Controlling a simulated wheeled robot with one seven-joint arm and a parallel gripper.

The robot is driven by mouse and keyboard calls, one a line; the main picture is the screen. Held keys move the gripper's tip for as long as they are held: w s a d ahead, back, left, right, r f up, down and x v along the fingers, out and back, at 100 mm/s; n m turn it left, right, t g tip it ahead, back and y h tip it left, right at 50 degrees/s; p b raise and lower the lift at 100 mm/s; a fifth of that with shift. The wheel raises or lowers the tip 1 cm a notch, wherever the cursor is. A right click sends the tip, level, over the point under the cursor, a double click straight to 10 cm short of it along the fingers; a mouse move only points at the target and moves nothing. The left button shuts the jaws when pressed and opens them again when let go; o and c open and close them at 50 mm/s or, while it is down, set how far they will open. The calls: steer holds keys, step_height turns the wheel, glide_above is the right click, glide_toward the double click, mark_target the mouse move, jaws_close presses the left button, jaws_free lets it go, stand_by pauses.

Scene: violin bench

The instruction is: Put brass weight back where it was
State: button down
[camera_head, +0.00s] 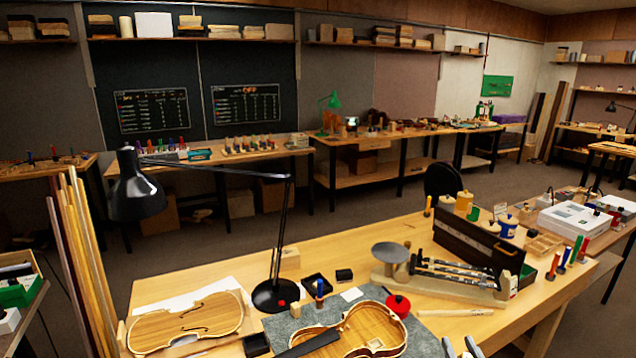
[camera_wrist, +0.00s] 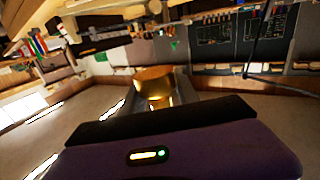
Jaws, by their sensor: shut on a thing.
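In the wrist view, my gripper (camera_wrist: 155,97) is shut on the brass weight (camera_wrist: 153,78), a gold-coloured rounded piece held between the grey fingers. The fingers and gripper body hide part of it. The room looks upside down behind it, and I see no surface touching the weight. There, a grey round pan (camera_head: 390,253) sits on a wooden stand (camera_head: 440,288) on the workbench (camera_head: 370,238). I cannot tell from these frames where the weight stood before.
A black desk lamp (camera_head: 139,190) arches over the bench's left part. A violin plate (camera_head: 188,322) and an open violin body (camera_head: 365,335) lie in front. A long dark box (camera_head: 475,243) stands behind the stand. Small jars (camera_head: 508,226) and glue bottles crowd the right; bare wood shows behind the pan.

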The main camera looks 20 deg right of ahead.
steer(key=s+a+f+n+y+b, duration=0.1)
steer(key=s+a+f+y, duration=0.1)
steer(key=a+f, duration=0.4)
steer(key=s+a+f+n+y+b, duration=0.1)
steer(key=a+f, duration=0.5)
steer(key=a, duration=0.6)
steer(key=s+a+f+n+t+y+b, duration=0.1)
steer(key=s+a+f+n+y, duration=0.1)
steer(key=a+f, duration=0.5)
steer(key=shift+s+a+y+b, duration=0.4)
steer(key=shift+s+a+y, duration=0.45)
steer(key=shift+a, duration=0.25)
steer(key=shift+w, duration=0.1)
